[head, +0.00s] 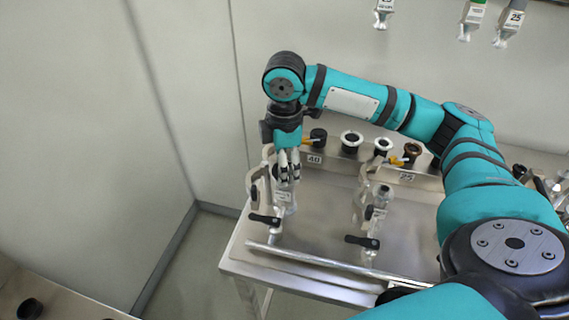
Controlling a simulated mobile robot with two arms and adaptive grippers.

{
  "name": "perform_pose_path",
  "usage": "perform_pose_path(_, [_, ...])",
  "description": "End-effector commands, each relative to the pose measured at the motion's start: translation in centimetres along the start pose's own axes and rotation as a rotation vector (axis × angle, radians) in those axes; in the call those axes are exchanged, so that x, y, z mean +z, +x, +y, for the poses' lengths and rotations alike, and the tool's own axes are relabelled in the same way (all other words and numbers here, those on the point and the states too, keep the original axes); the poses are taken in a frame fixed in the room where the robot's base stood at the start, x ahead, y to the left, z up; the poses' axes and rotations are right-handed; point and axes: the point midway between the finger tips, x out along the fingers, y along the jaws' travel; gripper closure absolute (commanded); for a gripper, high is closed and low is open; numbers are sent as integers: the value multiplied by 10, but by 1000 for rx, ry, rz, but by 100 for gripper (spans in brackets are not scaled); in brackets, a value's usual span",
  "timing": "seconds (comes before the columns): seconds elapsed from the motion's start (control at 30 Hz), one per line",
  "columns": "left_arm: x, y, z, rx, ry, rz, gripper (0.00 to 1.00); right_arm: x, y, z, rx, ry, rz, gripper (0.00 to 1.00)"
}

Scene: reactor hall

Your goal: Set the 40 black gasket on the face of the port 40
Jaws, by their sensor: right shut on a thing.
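My right gripper (289,173) points down at the left end of the steel bench, just above the left port fitting (285,197), which carries a white label too small to read. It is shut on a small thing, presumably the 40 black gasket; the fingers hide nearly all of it. I cannot tell whether it touches the port's face. The port stands upright, with a clamp (256,190) open beside it and a black-handled valve (264,219) below. My left gripper is not in view.
Behind, a raised rack with labels 40 (315,159) and 25 (406,177) holds a black ring (318,135), white-rimmed rings (351,139) and a brown ring (412,151). A second port (381,193) stands to the right. A rail (320,261) runs along the bench front.

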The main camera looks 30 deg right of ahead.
Motion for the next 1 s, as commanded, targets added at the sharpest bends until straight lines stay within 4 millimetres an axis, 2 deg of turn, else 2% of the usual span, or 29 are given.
perform_pose_path(0.4, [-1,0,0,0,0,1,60,0,6,-3,-12,-3,-4,68])
perform_pose_path(0.43, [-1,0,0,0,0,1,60,0,7,-3,-12,-3,-5,49])
perform_pose_path(0.63, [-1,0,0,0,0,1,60,0,6,-3,-12,-3,-4,22])
perform_pose_path(1.0, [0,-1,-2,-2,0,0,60,-1,-2,-1,-3,-1,0,22])
